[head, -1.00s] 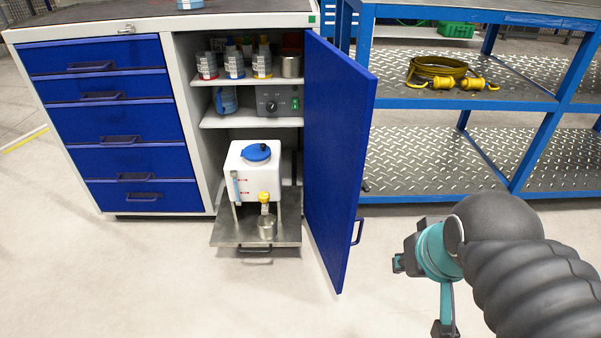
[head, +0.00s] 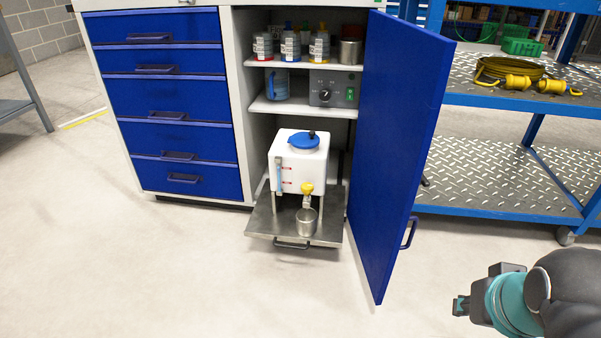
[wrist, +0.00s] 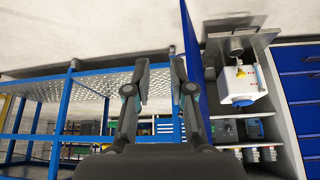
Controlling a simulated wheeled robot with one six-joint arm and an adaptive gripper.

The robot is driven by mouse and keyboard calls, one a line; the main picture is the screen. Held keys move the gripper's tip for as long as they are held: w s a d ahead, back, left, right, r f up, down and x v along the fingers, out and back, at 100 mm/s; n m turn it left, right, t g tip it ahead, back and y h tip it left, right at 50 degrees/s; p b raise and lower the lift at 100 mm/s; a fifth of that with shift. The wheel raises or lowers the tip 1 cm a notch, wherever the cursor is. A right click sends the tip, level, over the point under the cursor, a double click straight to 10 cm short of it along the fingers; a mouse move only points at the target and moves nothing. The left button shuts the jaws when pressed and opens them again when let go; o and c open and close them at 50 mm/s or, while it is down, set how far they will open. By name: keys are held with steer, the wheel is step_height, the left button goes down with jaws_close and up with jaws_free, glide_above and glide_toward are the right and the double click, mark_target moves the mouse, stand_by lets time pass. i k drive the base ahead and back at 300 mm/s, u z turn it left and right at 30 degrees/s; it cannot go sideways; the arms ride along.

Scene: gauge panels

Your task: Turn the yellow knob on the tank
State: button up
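The white tank (head: 300,165) with a blue lid stands on legs on a pulled-out metal tray (head: 262,222) in the open cabinet. The yellow knob (head: 307,188) sits low on its front, above a metal cup (head: 306,222) on the tray. In the wrist view the tank (wrist: 232,86) appears upside down at the right, with the knob (wrist: 240,71) small on it. My gripper (wrist: 159,68) is open and empty, its two fingers wide apart. It is well away from the tank, across the blue door. In the head view only my wrist part shows at lower right.
The open blue cabinet door (head: 400,150) stands out between my arm and the tank. Blue drawers (head: 170,100) are left of it, shelves with jars (head: 290,45) and a control box (head: 335,90) above. A blue rack (head: 510,195) is at right. Floor in front is clear.

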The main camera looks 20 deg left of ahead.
mark_target(307, 188)
steer(key=u, duration=0.15)
steer(key=k, duration=0.95)
steer(key=u, duration=1.5)
steer(key=i, duration=0.95)
steer(key=z, duration=0.65)
steer(key=i, duration=0.75)
steer(key=z, duration=1.15)
steer(key=i, duration=0.2)
steer(key=z, duration=0.15)
